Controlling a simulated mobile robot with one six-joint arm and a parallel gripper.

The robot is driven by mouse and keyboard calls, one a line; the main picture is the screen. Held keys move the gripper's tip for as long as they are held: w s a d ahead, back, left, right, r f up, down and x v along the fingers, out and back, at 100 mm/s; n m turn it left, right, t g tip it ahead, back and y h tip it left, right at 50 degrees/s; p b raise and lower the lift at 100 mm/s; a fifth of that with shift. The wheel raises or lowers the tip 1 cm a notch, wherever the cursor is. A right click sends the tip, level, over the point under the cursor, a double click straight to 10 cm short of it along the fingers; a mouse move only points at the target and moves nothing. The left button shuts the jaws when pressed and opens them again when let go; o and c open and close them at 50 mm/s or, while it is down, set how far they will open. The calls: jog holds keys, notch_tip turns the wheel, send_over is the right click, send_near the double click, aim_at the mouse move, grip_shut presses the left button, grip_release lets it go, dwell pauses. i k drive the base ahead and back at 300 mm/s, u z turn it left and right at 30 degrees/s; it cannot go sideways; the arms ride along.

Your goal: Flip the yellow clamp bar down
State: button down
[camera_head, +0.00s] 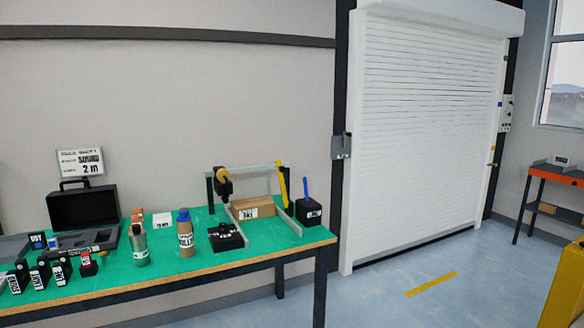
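The yellow clamp bar (283,185) stands nearly upright at the right end of a grey frame on the green-topped bench. It leans slightly and its top is near the frame's crossbar (247,167). A brown cardboard box (252,209) with a white label lies under the crossbar, between the frame's low grey rails (283,219). A black unit with a tan roll (223,178) sits at the frame's left upright. My gripper is not in view.
An open black case (84,208) is farther left. The floor (400,292) right of the bench is clear.

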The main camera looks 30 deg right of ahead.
aim_at(280, 170)
jog(key=i, duration=1.1)
jog(key=u, duration=0.05)
